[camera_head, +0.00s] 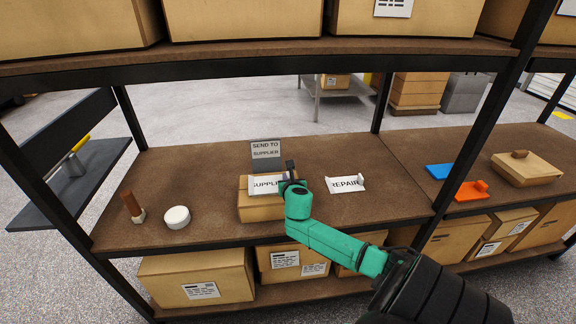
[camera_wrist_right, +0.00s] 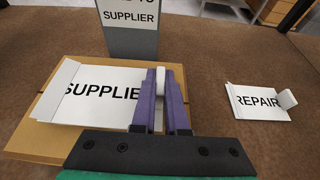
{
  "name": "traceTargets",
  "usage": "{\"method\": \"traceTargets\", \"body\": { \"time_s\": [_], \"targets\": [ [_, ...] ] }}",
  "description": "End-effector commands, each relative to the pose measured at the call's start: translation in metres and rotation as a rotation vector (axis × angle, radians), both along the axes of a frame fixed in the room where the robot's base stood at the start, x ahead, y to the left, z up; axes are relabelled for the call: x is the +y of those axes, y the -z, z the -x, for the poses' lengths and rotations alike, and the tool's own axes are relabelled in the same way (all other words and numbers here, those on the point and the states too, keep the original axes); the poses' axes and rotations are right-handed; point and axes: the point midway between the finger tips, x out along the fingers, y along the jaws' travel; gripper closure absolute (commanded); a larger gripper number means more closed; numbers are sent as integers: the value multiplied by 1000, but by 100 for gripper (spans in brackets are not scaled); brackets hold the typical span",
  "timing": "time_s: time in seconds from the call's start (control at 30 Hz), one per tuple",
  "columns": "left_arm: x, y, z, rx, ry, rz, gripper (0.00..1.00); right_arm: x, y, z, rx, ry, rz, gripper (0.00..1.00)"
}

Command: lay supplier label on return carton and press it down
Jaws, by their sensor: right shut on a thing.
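The return carton (camera_head: 262,211) stands on the middle shelf, in front of a grey sign (camera_head: 265,150) reading "SEND TO SUPPLIER". The white supplier label (camera_head: 264,184) is over the carton's top, print facing up; its left end is bent up. In the right wrist view the label (camera_wrist_right: 95,95) covers much of the carton top (camera_wrist_right: 50,142). I cannot tell whether it touches the cardboard. My right gripper (camera_head: 289,178) is above the carton's right part. Its purple fingers (camera_wrist_right: 160,98) are shut on the white tab at the label's right end. My left gripper is not in view.
A white "REPAIR" label (camera_head: 345,184) lies right of the carton. A round white tub (camera_head: 177,217) and a brown-handled tool (camera_head: 132,206) are at left. A blue piece (camera_head: 439,171), an orange piece (camera_head: 472,191) and a flat carton (camera_head: 527,169) are at right. An upper shelf (camera_head: 250,58) overhangs the back.

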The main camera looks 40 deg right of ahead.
Motion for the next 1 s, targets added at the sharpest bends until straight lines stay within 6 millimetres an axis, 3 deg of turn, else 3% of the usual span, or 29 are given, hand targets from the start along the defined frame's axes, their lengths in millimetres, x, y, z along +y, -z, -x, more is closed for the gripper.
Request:
{"method": "traceTargets", "body": {
  "time_s": [0.93, 0.97, 1.0],
  "targets": [
    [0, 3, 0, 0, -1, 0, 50, 0, 5, 0, -2, -1, 0, 100],
    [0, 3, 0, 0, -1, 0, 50, 0, 5, 0, -2, -1, 0, 77],
    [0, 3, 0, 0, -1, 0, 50, 0, 5, 0, -2, -1, 0, 62]
  ]
}}
